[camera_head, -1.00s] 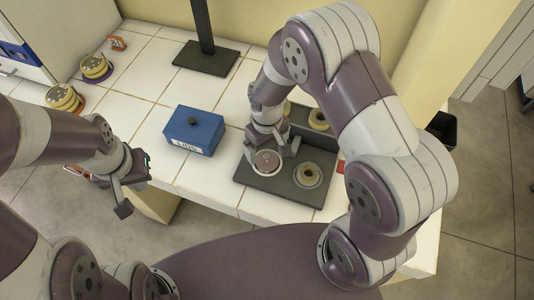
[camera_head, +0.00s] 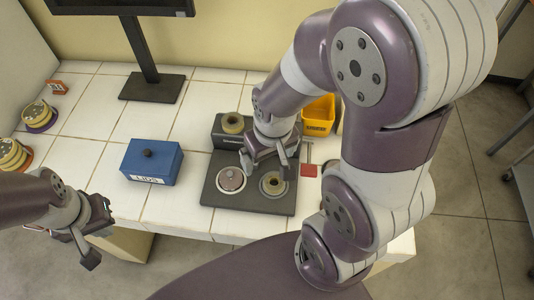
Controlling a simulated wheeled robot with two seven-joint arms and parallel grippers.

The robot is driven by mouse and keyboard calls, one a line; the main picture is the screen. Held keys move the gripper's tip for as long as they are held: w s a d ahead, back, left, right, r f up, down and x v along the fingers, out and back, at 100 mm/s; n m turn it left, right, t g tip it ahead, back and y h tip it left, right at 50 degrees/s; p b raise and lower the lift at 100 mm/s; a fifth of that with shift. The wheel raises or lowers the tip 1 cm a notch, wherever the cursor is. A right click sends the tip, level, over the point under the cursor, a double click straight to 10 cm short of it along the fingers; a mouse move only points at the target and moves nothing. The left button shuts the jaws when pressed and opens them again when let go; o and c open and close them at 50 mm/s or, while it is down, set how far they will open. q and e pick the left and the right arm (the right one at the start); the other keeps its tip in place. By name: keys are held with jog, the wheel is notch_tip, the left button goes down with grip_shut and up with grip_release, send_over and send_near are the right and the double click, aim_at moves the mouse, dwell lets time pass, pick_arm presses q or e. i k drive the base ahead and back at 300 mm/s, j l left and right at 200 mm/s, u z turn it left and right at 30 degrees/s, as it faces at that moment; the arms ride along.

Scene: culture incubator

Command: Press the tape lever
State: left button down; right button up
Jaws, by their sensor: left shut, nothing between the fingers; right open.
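A dark grey station (camera_head: 245,205) stands on the tiled bench with two round wells. A pale disc (camera_head: 231,179) sits in the left well, and a tan ring-shaped piece (camera_head: 272,184) in the right well. A tape roll (camera_head: 232,123) sits on the raised back block. A thin lever-like bar with a red end (camera_head: 308,170) is just right of the station. My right gripper (camera_head: 268,166) is open over the station, left of the red end and apart from it. My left gripper (camera_head: 92,238) is shut and empty, in front of the bench at left.
A blue box labelled LIDS (camera_head: 152,163) stands left of the station. A yellow bin (camera_head: 318,116) is behind the red-ended bar. A monitor stand (camera_head: 152,87) is at the back. Stacked round items (camera_head: 38,115) lie at far left. The tiles between box and monitor are clear.

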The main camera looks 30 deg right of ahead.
aim_at(308, 170)
jog(key=z, duration=1.5)
jog(key=k+j+u, duration=0.1)
jog(key=j+u, duration=0.2)
